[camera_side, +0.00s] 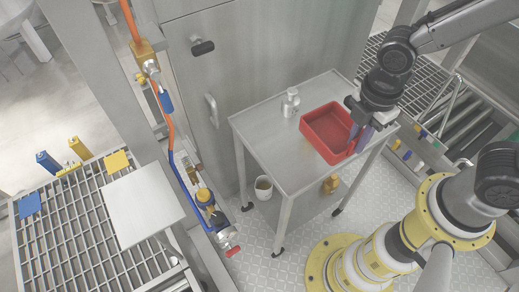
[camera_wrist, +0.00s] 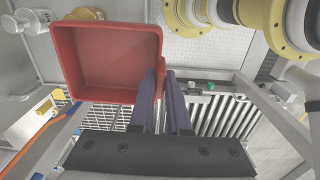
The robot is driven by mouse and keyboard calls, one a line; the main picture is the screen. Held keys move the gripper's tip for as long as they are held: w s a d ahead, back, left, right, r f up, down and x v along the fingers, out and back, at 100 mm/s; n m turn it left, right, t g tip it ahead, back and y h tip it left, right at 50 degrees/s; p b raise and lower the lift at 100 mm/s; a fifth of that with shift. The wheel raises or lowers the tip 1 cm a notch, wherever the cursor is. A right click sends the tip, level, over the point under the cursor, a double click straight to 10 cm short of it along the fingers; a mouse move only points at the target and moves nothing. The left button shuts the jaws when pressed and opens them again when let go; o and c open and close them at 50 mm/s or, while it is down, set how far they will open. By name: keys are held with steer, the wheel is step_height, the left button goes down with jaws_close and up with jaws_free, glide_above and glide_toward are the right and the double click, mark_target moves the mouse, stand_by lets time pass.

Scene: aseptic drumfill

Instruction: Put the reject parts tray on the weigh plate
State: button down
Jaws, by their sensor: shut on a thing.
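The red reject parts tray (camera_side: 322,137) is an open, empty bin over the right part of the steel table. My gripper (camera_side: 359,138) is shut on its right side wall. In the wrist view, the tray (camera_wrist: 95,60) fills the upper left, and the blue fingers of my gripper (camera_wrist: 161,78) pinch its wall near a corner. I cannot tell whether the tray touches the table. The likely weigh plate is a bare, light grey square plate (camera_side: 143,206) at the lower left of the side view, apart from the tray.
An orange and blue hose with a valve (camera_side: 207,197) stands between the table and the plate. Blue and yellow pieces (camera_side: 117,161) lie near the plate. A roller conveyor (camera_side: 440,128) is at the right.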

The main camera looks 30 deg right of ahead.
steer(key=shift+r, duration=0.15)
steer(key=w+a+r+n, duration=0.3)
steer(key=w+a+r, duration=0.15)
steer(key=a, duration=0.25)
steer(key=w+a+r+n, duration=0.3)
steer(key=w+a, duration=0.2)
steer(key=a, duration=0.1)
steer(key=n, duration=0.3)
glide_above(166, 207)
step_height(166, 207, down, 11)
steer(key=shift+f, duration=1.75)
steer(key=shift+f, duration=0.1)
